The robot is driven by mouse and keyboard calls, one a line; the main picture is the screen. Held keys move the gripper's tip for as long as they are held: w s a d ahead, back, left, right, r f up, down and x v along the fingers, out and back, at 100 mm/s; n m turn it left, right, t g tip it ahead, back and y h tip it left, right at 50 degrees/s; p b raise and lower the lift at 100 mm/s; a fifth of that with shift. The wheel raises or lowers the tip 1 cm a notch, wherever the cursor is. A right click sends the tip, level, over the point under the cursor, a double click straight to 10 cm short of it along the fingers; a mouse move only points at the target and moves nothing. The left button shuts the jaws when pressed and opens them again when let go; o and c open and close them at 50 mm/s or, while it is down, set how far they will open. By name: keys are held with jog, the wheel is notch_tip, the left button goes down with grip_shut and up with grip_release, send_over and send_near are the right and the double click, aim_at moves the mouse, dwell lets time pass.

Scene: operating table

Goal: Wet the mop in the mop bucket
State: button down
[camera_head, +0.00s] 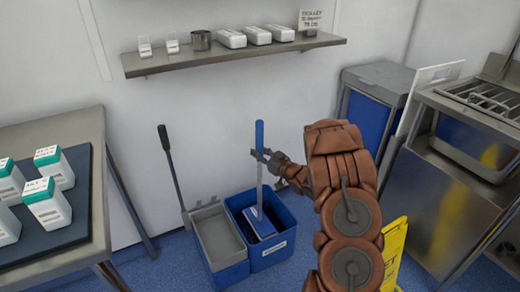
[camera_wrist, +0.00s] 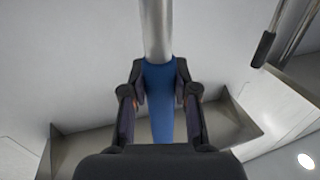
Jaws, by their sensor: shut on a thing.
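The mop (camera_head: 260,185) stands near upright, with a blue grip at the top, a silver shaft and a blue head (camera_head: 260,224) low down. My gripper (camera_head: 262,154) is shut on the mop's handle around the lower part of the blue grip. The wrist view shows the blue grip (camera_wrist: 160,85) between both fingers (camera_wrist: 160,95). The mop bucket (camera_head: 272,256) has a blue box on the right, and the mop head is within its opening. Whether the head touches water cannot be seen.
A grey wringer tray (camera_head: 220,240) with a dark-topped lever (camera_head: 166,145) adjoins the bucket on the left. A wall shelf (camera_head: 235,55) is above. A yellow sign (camera_head: 395,255) and steel cabinet (camera_head: 450,200) stand at right.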

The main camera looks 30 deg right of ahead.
aim_at(261, 182)
jog(key=shift+f+b, duration=2.5)
jog(key=shift+f, duration=4.8)
jog(key=shift+r, duration=0.15)
jog(key=shift+r+p, duration=6.6)
jog(key=shift+r, duration=6.9)
